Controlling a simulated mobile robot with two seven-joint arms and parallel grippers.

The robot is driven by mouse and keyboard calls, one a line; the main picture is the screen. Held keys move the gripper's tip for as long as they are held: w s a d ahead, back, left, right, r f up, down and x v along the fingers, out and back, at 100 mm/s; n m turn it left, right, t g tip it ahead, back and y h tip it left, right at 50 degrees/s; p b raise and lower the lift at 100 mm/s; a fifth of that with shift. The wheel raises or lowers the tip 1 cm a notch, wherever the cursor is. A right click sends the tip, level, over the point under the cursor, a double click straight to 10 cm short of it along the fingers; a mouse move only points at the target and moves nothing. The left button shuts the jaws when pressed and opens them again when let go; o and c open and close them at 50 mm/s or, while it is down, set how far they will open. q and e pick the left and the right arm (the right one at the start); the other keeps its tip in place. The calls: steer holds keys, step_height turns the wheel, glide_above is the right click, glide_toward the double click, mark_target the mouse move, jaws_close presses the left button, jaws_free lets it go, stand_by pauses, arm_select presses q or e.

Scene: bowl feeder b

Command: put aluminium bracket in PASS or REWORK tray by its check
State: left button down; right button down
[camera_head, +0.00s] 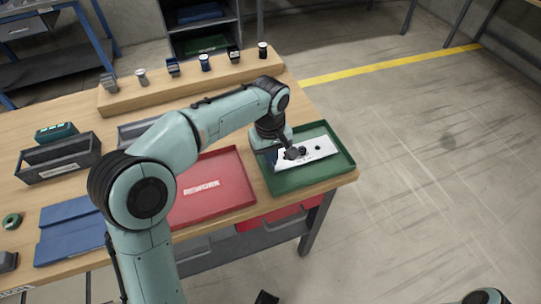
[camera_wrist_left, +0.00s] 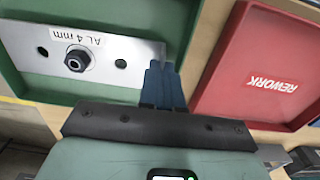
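The aluminium bracket (camera_head: 322,150) is a pale metal plate in the green tray (camera_head: 346,167). In the left wrist view the bracket (camera_wrist_left: 110,68) reads "AL 4 mm" and has a dark nut or bolt head between two holes. My left gripper (camera_head: 273,157) is at the bracket's end nearest the red REWORK tray (camera_head: 222,172). In the left wrist view the left gripper's blue fingers (camera_wrist_left: 162,84) are nearly together at that end, seemingly closed on its edge. Whether the bracket touches the tray floor is unclear. My right gripper is not seen.
A wooden step (camera_head: 190,80) carries several small parts at the back. A grey bin (camera_head: 60,160), a green-topped box (camera_head: 56,132) and a blue mat (camera_head: 70,230) are on the left. The green tray is near the table's right edge, with open floor beyond.

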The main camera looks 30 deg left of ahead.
arm_select(q)
steer(key=shift+s+f, duration=0.1)
steer(key=shift+f, duration=0.5)
steer(key=c, duration=1.3)
jaws_free()
steer(key=shift+c, duration=0.2)
step_height(320, 180, up, 13)
steer(key=p, duration=0.3)
steer(key=shift+r, duration=0.15)
